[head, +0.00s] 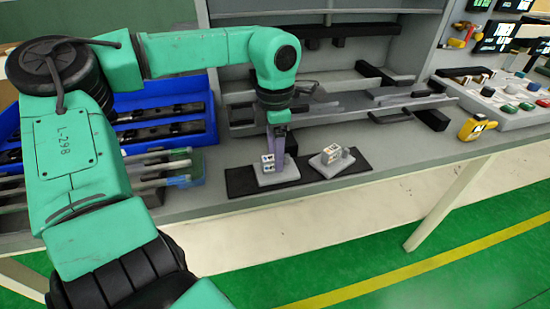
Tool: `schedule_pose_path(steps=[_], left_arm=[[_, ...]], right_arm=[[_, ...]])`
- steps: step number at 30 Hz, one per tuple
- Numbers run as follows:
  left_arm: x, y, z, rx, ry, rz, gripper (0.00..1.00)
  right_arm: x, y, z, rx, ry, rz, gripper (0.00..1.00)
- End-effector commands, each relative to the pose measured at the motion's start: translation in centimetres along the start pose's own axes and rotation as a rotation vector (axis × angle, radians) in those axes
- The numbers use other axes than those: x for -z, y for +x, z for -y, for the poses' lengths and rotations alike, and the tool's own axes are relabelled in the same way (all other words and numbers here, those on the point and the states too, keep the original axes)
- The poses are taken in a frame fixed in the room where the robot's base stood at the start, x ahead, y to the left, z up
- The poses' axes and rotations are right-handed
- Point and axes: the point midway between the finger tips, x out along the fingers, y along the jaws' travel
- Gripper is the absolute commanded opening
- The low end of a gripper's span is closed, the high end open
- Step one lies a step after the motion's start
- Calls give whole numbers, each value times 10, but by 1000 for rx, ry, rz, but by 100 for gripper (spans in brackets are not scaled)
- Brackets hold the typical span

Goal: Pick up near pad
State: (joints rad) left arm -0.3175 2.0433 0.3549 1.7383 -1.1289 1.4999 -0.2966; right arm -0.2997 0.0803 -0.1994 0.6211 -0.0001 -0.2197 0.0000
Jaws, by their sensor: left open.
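A black mat (314,177) lies along the front of the grey bench. Two light grey pads stand on it: a left pad (284,176) with a small white block (268,163) on it, and a right pad (325,168) with a small pale block (331,154) on it. I cannot tell for sure which pad is the near one. My left gripper (277,153) points down over the left pad, right by its white block. It is open; whether its fingers touch the block or pad is not clear. My right gripper is not in view.
A blue bin (212,124) with dark strips stands left of the mat. Grey rails and black bars (330,108) lie behind it. A yellow tool (474,128) and a panel with coloured buttons (505,98) are at the right. The bench front edge is close to the mat.

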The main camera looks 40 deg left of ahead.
Motion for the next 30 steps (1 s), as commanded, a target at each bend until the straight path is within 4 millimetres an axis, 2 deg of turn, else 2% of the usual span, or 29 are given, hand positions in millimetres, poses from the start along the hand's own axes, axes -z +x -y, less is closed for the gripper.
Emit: schedule_pose_path(steps=[3,9,10,12,15,25,30], left_arm=[[0,17,0,2,0,-1,65],[0,20,0,0,-1,0,65],[0,20,0,0,-1,0,61],[0,20,0,0,-1,0,34],[0,20,0,0,-1,0,0],[0,18,0,-1,-1,1,0],[0,3,-1,-3,-1,3,0]], right_arm=[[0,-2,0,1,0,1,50],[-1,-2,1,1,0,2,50],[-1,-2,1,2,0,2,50],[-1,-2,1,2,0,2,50],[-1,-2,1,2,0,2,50],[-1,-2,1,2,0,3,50],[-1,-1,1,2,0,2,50]])
